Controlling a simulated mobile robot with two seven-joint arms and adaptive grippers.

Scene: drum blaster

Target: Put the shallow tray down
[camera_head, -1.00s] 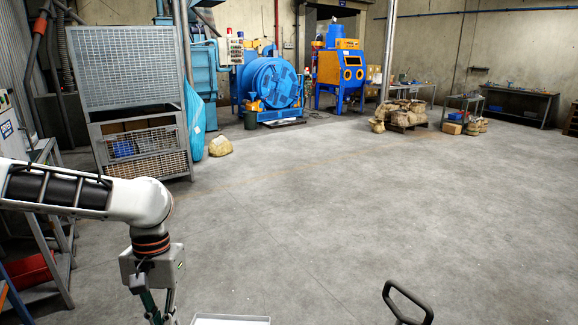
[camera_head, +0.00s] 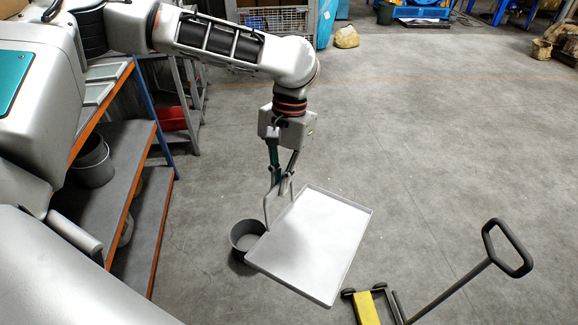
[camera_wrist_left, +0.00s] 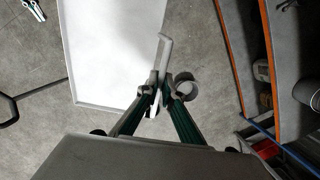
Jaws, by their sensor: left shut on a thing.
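The shallow tray (camera_head: 318,243) is a white rectangle with a low grey rim and a wire handle on its near-arm side. It hangs in the air over the floor in the head view, and it fills the upper left of the left wrist view (camera_wrist_left: 100,50). My left gripper (camera_head: 280,190) is shut on the tray's handle; the wrist view shows the fingers (camera_wrist_left: 163,92) closed around the handle bar. The tray looks close to level. My right gripper is not seen clearly in the head view.
A grey bucket (camera_head: 246,236) stands on the floor beside and partly behind the tray. A hand truck with a black handle (camera_head: 507,247) and yellow part (camera_head: 366,308) is at the lower right. A shelf rack with orange edges (camera_head: 140,200) stands at left. Open floor (camera_head: 430,150) lies beyond.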

